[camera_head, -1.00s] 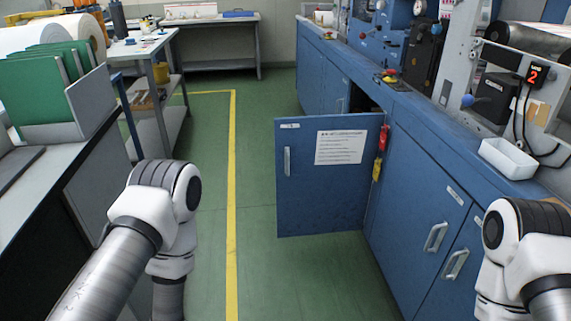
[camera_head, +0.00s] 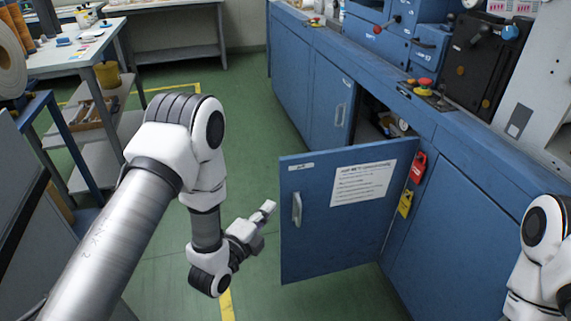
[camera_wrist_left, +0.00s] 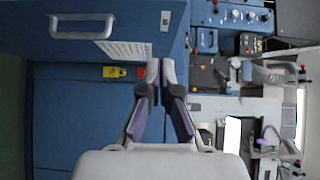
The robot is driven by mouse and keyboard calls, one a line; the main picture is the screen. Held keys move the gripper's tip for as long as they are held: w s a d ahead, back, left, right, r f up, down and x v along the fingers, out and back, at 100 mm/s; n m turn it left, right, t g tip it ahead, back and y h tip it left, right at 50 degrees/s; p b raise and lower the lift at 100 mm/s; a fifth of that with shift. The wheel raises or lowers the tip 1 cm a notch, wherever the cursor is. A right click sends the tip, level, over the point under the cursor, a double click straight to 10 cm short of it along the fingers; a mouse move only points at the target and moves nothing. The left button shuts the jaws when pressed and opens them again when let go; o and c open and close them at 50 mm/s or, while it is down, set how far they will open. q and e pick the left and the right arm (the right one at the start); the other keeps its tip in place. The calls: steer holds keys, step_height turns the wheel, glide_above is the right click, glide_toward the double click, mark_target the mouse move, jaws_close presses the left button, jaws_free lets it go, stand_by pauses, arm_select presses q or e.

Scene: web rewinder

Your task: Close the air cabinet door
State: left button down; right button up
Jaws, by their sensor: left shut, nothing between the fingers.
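The air cabinet door (camera_head: 335,228) is blue and stands open, swung out from the cabinet front. It has a silver handle (camera_head: 297,209) near its left edge and a white notice (camera_head: 362,184). The opening (camera_head: 378,125) behind it is partly visible and dark inside. My left gripper (camera_head: 268,208) is shut and empty, just left of the door's free edge and apart from it in the head view. In the left wrist view, the door (camera_wrist_left: 100,35) fills the upper left, beyond my closed fingertips (camera_wrist_left: 160,68). My right gripper is out of view; only part of that arm shows.
A red tag (camera_head: 418,167) and a yellow tag (camera_head: 405,203) hang on the cabinet by the door's hinge side. The blue counter (camera_head: 470,140) with controls runs along the right. A workbench (camera_head: 75,50) stands at left. Green floor is free between.

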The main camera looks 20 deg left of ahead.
arm_select(q)
glide_toward(290, 168)
steer(key=w+d, duration=0.2)
steer(key=d, duration=0.2)
steer(key=shift+w+a+f+b, duration=0.1)
steer(key=shift+w+a+b, duration=0.1)
steer(key=shift+w+a, duration=0.35)
steer(key=shift+w+a+r+b, duration=0.1)
steer(key=shift+w+a+b, duration=0.1)
steer(key=shift+w, duration=0.65)
steer(key=shift+w+a+f+b, duration=0.15)
steer(key=shift+w+a, duration=0.25)
steer(key=shift+w, duration=0.35)
steer(key=shift+a, duration=0.1)
